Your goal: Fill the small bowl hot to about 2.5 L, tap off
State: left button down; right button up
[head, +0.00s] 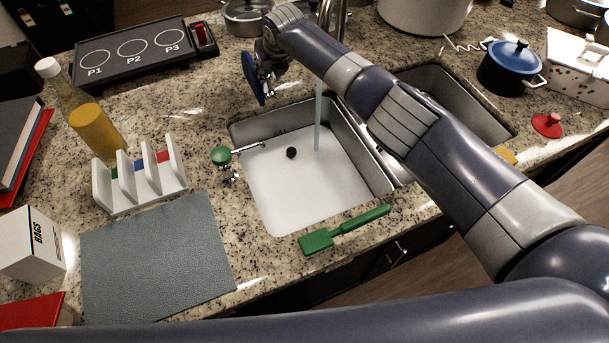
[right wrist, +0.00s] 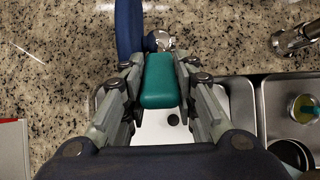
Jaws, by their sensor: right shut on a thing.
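The double sink shows in the head view. Its left bowl (head: 285,205) has a pale, whitish bottom and a small black round piece (head: 291,152) in it; I cannot tell the water depth. A thin water stream (head: 318,115) runs from the chrome tap (head: 331,18) into this bowl. The right bowl (head: 432,80) is partly hidden by my right arm. My right gripper (head: 266,82) is beyond the left bowl's back-left corner, shut on a teal block-shaped handle (right wrist: 160,82). A blue paddle-like piece (head: 251,78) is beside the fingers. My left gripper is out of view.
A green-knobbed chrome fitting (head: 222,156) stands at the bowl's left edge. A green scraper (head: 345,230) lies at its front. A white rack (head: 140,185), grey mat (head: 155,255) and oil bottle (head: 95,130) stand left. A blue pot (head: 508,70) is right.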

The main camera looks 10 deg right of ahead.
jog(key=s+f+p, duration=0.1)
jog(key=s+d+f+p, duration=0.1)
jog(key=shift+f, duration=0.3)
jog(key=shift+s+a, duration=0.1)
